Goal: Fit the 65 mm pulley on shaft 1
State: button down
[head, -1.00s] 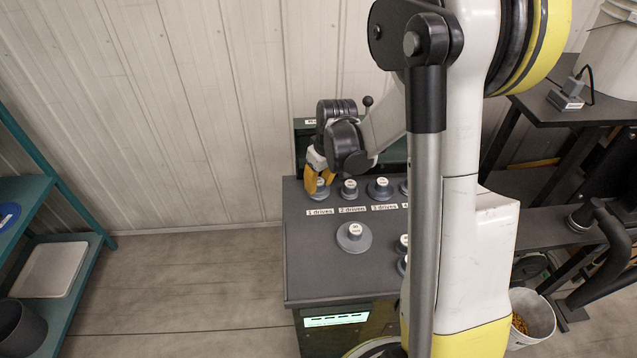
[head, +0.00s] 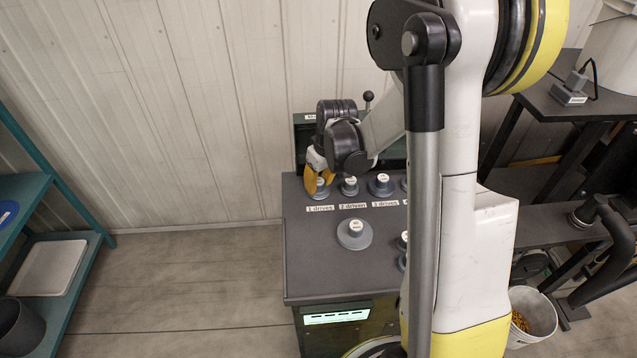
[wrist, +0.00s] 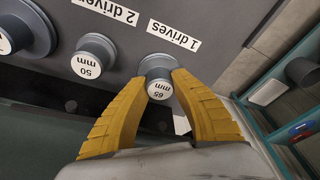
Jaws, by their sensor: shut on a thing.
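The grey 65 mm pulley (wrist: 158,76) has a white top marked 65 mm and sits between the yellow fingertips of my gripper (wrist: 160,82) in the wrist view. My gripper is shut on its hub. It is at the position labelled "1 drives" (wrist: 174,35). In the head view my gripper (head: 318,183) points down at the left back of the dark bench top (head: 310,265), with the pulley (head: 322,193) partly hidden by the fingers. Shaft 1 itself is hidden under the pulley. I cannot tell whether the pulley is fully down.
A 50 mm pulley (wrist: 92,60) stands beside it at "2 driven", and a larger one (head: 381,185) at "3 drives". A wide pulley (head: 354,234) is on the bench in front. My arm hides the bench's right part. A teal shelf (head: 60,260) is at left.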

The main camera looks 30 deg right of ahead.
jog(key=shift+f, duration=0.1)
jog(key=c, duration=1.1)
grip_release()
jog(key=v, duration=1.2)
jog(key=s+a+r+m+t, duration=0.1)
jog(key=s+a+r+t, duration=0.1)
jog(key=s+a, duration=0.3)
jog(key=s+a+r+m+t, duration=0.1)
jog(key=s+a+r+t, duration=0.1)
jog(key=s+a, duration=0.4)
jog(key=s+r, duration=0.1)
jog(key=s, duration=0.4)
jog(key=shift+a+r+t, duration=0.25)
jog(key=shift+r+t, duration=0.05)
jog(key=shift+r, duration=0.1)
